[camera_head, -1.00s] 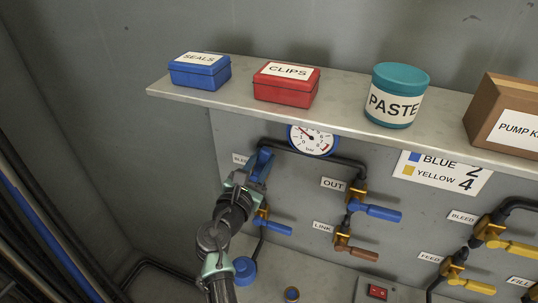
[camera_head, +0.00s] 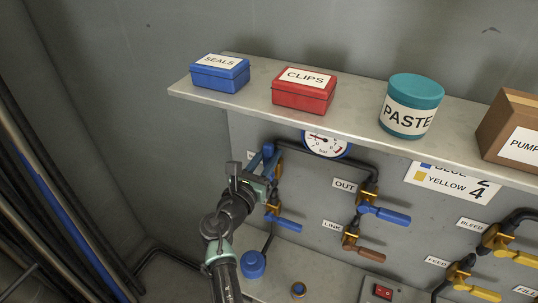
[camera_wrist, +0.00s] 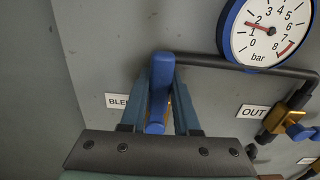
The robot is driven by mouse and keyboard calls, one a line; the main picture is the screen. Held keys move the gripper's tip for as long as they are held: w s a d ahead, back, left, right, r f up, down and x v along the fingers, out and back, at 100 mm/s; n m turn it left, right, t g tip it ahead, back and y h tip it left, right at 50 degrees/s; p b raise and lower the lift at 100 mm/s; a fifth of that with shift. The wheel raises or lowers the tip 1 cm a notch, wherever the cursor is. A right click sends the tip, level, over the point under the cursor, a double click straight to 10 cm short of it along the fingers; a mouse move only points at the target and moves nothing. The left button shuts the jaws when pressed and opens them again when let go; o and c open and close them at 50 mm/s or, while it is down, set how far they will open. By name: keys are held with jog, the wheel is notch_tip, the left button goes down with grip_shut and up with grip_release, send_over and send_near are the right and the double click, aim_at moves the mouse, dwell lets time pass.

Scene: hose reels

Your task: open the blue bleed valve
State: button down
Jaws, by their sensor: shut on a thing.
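The blue bleed valve (camera_head: 268,151) is on the grey panel left of the pressure gauge, with its brass body partly hidden behind my gripper. My gripper (camera_head: 262,171) is at its handle. In the wrist view the blue handle (camera_wrist: 161,78) stands between my two fingers (camera_wrist: 160,105), which are shut on it. The handle runs up the picture there. A label beginning "BLE" (camera_wrist: 117,101) is partly covered by the left finger.
The gauge (camera_head: 326,143) has its needle near the low end. A shelf (camera_head: 350,133) with boxes and a paste tub overhangs the valves. Blue OUT valve (camera_head: 385,214), brown LINK valve (camera_head: 363,251) and another blue-handled valve (camera_head: 284,222) are nearby. Yellow valves sit at right.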

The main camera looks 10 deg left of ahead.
jog(key=shift+a, duration=0.1)
jog(key=c, duration=0.6)
grip_release()
jog(key=shift+c, duration=0.2)
jog(key=b+v, duration=0.1)
jog(key=v, duration=1.2)
